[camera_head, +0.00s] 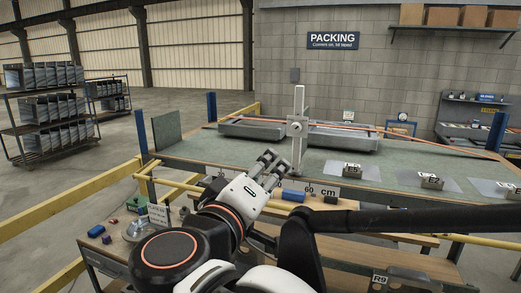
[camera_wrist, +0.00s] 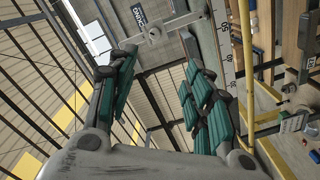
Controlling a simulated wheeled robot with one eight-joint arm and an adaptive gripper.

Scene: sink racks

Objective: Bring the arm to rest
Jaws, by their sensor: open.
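My gripper (camera_head: 274,165) is in the middle of the head view, at the front edge of the green-topped bench (camera_head: 230,152). Its fingers point up and to the right, toward the pale upright post (camera_head: 299,105). In the wrist view my gripper (camera_wrist: 157,68) shows two fingers with green pads, spread wide apart. Nothing shows between the pads, so it is open and empty. My arm reaches up from the bottom of the head view.
Small metal parts (camera_head: 352,170) lie on mats at right. Yellow rails (camera_head: 95,185) stand left. A lower wooden surface (camera_head: 355,240) is in front.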

